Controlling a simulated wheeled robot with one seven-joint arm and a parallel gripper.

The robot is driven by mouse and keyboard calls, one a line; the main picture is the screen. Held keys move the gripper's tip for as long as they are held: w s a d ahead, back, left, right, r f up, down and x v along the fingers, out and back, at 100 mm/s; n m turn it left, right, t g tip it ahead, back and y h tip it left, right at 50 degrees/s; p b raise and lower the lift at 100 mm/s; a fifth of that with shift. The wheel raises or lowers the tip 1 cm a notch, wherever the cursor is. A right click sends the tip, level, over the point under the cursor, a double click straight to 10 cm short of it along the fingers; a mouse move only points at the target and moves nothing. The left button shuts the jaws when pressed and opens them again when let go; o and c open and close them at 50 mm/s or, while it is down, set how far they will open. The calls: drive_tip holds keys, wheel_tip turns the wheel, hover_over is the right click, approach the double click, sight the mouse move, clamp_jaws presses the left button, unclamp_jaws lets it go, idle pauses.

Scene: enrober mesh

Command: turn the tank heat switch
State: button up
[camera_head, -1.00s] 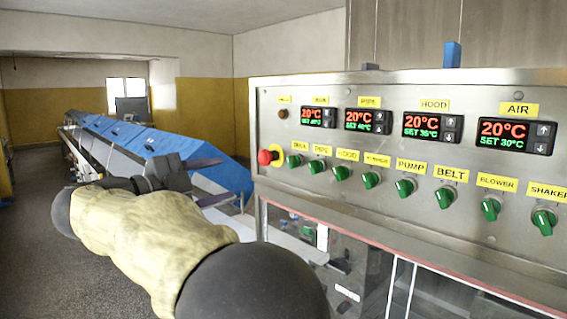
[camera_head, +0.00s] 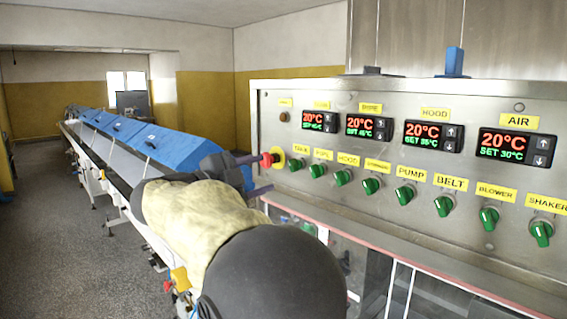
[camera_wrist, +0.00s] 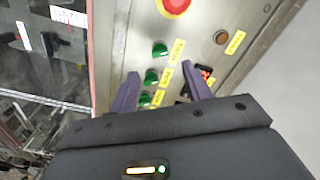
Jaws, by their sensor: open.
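The tank switch (camera_head: 297,164) is the leftmost green knob in the row on the steel control panel, under a yellow label reading TANK. In the wrist view I take it as the green knob (camera_wrist: 160,48) nearest the red button. My gripper (camera_head: 257,174) is just left of the panel's left end, its fingers pointing at the panel. In the wrist view my gripper (camera_wrist: 162,82) is open and empty, with other green knobs (camera_wrist: 151,77) showing between its fingers. The tank knob shows beyond the fingertips, and no contact is visible.
A red emergency button (camera_head: 270,160) on a yellow base sits left of the tank knob, close to the upper finger. A brown round button (camera_head: 284,117) and temperature displays (camera_head: 320,121) are above. More green knobs (camera_head: 343,177) run rightward. A blue-covered conveyor (camera_head: 150,143) stands behind.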

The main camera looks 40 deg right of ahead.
sight(290, 167)
drive_tip(key=d+p, duration=0.1)
drive_tip(key=d, duration=0.3)
drive_tip(key=d+p, duration=0.1)
drive_tip(key=d, duration=0.2)
drive_tip(key=shift+w+d, duration=0.2)
drive_tip(key=shift+d, duration=0.2)
drive_tip(key=c, duration=1)
